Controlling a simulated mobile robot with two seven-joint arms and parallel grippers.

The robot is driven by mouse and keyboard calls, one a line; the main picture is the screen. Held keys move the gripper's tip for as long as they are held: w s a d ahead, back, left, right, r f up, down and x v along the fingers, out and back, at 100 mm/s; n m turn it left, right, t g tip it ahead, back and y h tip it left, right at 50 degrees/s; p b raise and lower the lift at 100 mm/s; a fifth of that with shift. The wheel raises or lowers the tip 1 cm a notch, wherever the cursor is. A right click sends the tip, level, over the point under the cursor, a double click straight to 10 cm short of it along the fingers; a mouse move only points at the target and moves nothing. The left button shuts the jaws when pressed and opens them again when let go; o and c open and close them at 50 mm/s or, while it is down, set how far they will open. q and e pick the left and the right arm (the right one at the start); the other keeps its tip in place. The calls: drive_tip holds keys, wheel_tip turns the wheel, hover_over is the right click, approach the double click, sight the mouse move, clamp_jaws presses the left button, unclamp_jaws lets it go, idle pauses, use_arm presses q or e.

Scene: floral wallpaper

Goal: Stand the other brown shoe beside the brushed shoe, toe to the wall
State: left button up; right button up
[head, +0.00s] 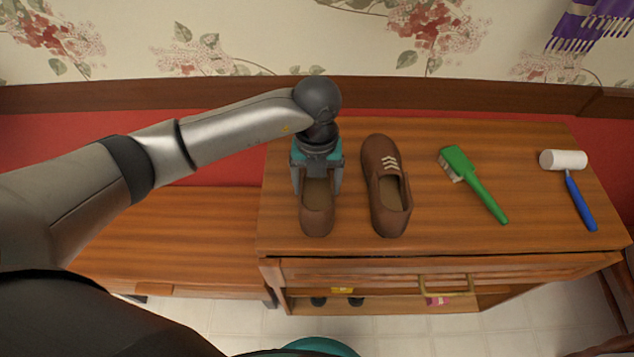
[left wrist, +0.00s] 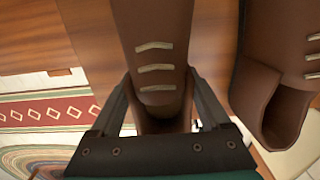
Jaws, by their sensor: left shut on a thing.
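A brown shoe (head: 317,218) is at the left end of the cabinet top, its heel and opening facing the front edge. My left gripper (head: 318,188) is shut on it from above, one finger on each side. Its toe is hidden under the gripper in the head view; in the left wrist view the held shoe (left wrist: 155,50) shows pale lace bars. A second brown shoe (head: 380,155) stands just to the right, toe to the wall, a narrow gap between them. It also shows in the left wrist view (left wrist: 262,90). My right gripper is not in view.
A green brush (head: 480,190) and a white-headed roller with a blue handle (head: 578,200) lie on the cabinet top (head: 430,230) to the right. A lower wooden bench (head: 180,240) adjoins on the left. The floral wall (head: 300,50) is behind.

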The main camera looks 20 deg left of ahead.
use_arm(q)
drive_tip(key=o, duration=1.6)
drive_tip(key=shift+c, duration=0.2)
drive_tip(key=shift+r, duration=0.2)
wheel_tip(320, 180, up, 12)
drive_tip(key=p, duration=0.2)
drive_tip(key=shift+f, duration=0.15)
